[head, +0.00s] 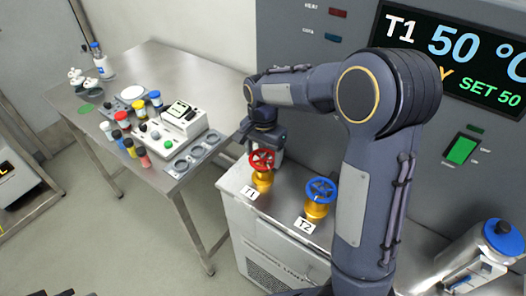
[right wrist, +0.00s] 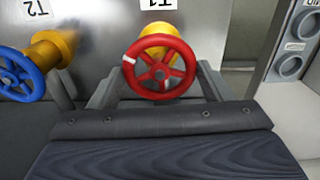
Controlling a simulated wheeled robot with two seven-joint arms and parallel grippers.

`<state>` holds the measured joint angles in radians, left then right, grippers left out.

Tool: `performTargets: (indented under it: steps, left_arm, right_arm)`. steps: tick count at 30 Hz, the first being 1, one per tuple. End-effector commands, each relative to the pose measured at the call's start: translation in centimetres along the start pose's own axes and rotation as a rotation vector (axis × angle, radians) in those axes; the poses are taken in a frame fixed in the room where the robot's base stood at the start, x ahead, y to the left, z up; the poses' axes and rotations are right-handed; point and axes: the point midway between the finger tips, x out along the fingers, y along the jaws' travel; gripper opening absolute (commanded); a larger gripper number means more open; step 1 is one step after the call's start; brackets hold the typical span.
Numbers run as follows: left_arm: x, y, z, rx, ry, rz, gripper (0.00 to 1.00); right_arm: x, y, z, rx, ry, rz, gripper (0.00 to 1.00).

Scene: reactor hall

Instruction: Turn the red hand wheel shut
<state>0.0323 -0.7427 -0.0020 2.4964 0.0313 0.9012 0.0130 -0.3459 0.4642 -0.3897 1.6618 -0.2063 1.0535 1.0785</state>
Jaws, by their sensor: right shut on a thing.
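The red hand wheel (head: 262,160) sits on a yellow valve body by the T1 label, on top of the metal cabinet. My right gripper (head: 277,153) is at the wheel, coming from above and behind it in the head view. In the right wrist view the red wheel (right wrist: 160,69) lies between the two fingers of my right gripper (right wrist: 157,90), which are shut on its rim. A white mark shows on the wheel's rim at the left. My left gripper is not in view.
A blue hand wheel (head: 321,190) on a yellow valve stands close by at T2. A steel table (head: 150,60) with bottles, vials and a device is at the left. A panel display (head: 455,50) reads T1 50 °C, SET 50. A blue-lidded canister (head: 497,240) stands at the right.

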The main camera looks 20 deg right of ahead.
Motion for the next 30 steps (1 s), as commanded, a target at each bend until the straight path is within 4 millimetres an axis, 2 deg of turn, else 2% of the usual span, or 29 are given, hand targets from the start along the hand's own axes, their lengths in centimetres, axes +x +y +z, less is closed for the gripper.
performTargets:
  steps: [18, 30]
  left_arm:
    - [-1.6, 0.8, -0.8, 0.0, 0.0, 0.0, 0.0]
    - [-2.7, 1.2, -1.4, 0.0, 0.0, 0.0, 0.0]
  right_arm:
    - [-0.3, 0.0, 0.0, 0.582, 0.003, -0.003, 0.49]
    - [-0.3, 0.0, 0.0, 0.87, 0.002, -0.004, 0.49]
